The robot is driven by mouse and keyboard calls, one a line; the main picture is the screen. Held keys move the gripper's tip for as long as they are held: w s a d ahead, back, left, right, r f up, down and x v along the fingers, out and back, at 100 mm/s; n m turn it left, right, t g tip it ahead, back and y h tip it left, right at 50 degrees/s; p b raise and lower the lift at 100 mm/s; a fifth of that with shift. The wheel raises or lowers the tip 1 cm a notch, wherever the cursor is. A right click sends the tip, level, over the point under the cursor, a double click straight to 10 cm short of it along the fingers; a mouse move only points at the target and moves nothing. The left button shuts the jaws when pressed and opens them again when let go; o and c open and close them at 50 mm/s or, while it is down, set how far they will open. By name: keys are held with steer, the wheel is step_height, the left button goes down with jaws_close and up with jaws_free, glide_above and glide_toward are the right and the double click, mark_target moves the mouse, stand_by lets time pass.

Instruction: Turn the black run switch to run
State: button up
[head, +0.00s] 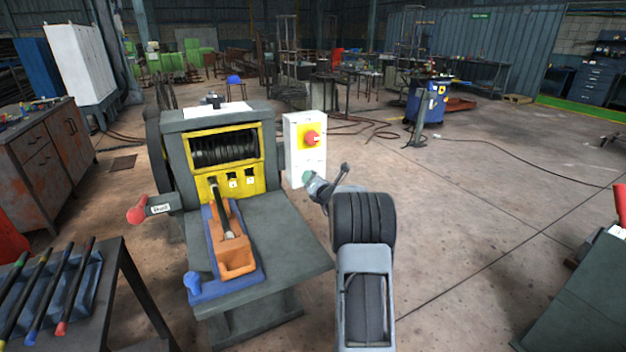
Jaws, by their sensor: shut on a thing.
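The white control box (293,163) stands at the right of the drum machine. It carries a red knob (311,138) on a yellow plate in its upper half. My gripper (309,178) reaches in from the right to the lower part of the box front. It is shut at the place of the black run switch. The switch itself is hidden by the jaws, so its setting cannot be read.
The machine has a yellow-framed drum (225,150) and a grey table (285,250) with an orange block (236,262) and a dark rod (222,210). A red-ended lever (138,212) sticks out left. A rack of rods (60,290) stands at front left. The floor at right is mostly clear.

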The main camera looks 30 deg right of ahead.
stand_by(0.6)
steer(key=o, duration=0.9)
steer(key=s, duration=0.4)
steer(key=s+a, duration=0.1)
steer(key=s, duration=0.8)
steer(key=shift+s+a, duration=0.35)
steer(key=shift+s, duration=0.05)
